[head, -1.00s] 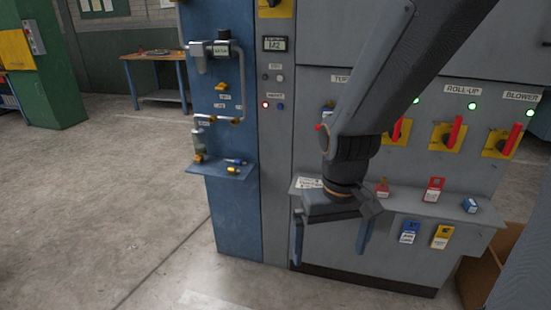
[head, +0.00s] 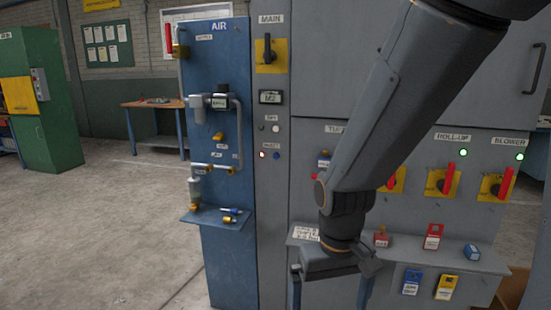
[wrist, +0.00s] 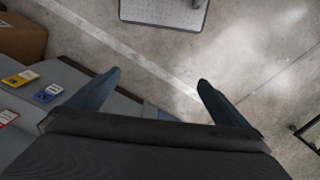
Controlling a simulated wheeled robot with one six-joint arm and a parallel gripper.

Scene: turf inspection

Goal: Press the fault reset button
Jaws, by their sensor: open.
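On the grey panel's narrow column, a small blue button (head: 276,155) sits beside a lit red lamp (head: 263,155), under a small label I cannot read for certain. Above them is a pair of small dark and white round fittings (head: 268,128). My gripper (head: 330,292) points down, open and empty, in front of the grey cabinet's shelf, lower and right of the blue button, apart from it. In the wrist view both fingers of my gripper (wrist: 159,79) are spread with only floor between them; the button is not in that view.
The blue air panel (head: 225,265) stands left with pipes and a small shelf (head: 215,219). The cabinet's shelf (head: 398,250) carries several padlocks and tags. Red-handled switches (head: 440,182) line the right side. A cardboard box (wrist: 22,38) shows in the wrist view. Floor at left is clear.

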